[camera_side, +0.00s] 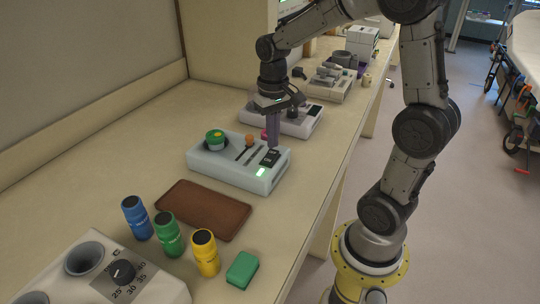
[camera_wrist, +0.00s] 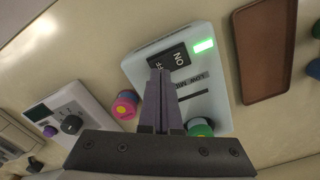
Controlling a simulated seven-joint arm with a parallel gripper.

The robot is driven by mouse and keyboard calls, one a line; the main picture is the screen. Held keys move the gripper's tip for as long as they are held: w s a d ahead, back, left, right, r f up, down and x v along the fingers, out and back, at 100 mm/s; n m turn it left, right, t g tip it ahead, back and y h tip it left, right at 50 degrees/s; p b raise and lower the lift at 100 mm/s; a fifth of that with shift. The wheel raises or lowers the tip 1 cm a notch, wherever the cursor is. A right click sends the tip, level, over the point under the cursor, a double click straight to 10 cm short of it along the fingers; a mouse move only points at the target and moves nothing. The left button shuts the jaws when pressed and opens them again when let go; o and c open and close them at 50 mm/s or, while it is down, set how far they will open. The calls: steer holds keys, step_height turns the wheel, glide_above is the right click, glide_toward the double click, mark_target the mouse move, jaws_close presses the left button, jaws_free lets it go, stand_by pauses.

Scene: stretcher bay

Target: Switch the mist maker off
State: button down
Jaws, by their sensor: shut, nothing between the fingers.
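The pale blue-grey box (camera_side: 228,173), which seems to be the mist maker, sits on the bench. My gripper (camera_side: 273,144) points down, shut and empty. In the wrist view my fingertips (camera_wrist: 160,73) are at the OFF end of the switch (camera_wrist: 174,57), partly hiding its lettering. I cannot tell whether they touch it.
A white device (camera_side: 297,122) stands behind. In front lie a brown tray (camera_side: 204,209), blue (camera_side: 137,218), green (camera_side: 168,234) and yellow (camera_side: 205,252) bottles, a green block (camera_side: 242,270) and a white dial unit (camera_side: 158,287).

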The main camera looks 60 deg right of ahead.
mark_target(272, 152)
steer(key=shift+f, duration=0.95)
stand_by(0.6)
steer(key=shift+r, duration=3.5)
steer(key=shift+a, duration=0.1)
steer(key=s+a+r+n+t, duration=0.2)
steer(key=s+a+r+t, duration=0.1)
steer(key=s+a+r, duration=0.25)
steer(key=s+a+f+n+t, duration=0.2)
steer(key=s+a+f+n, duration=0.1)
steer(key=s, duration=0.4)
steer(key=shift+s+a+f+n+t, duration=0.2)
steer(key=shift+a+f+n+t, duration=0.25)
steer(key=shift+a, duration=0.45)
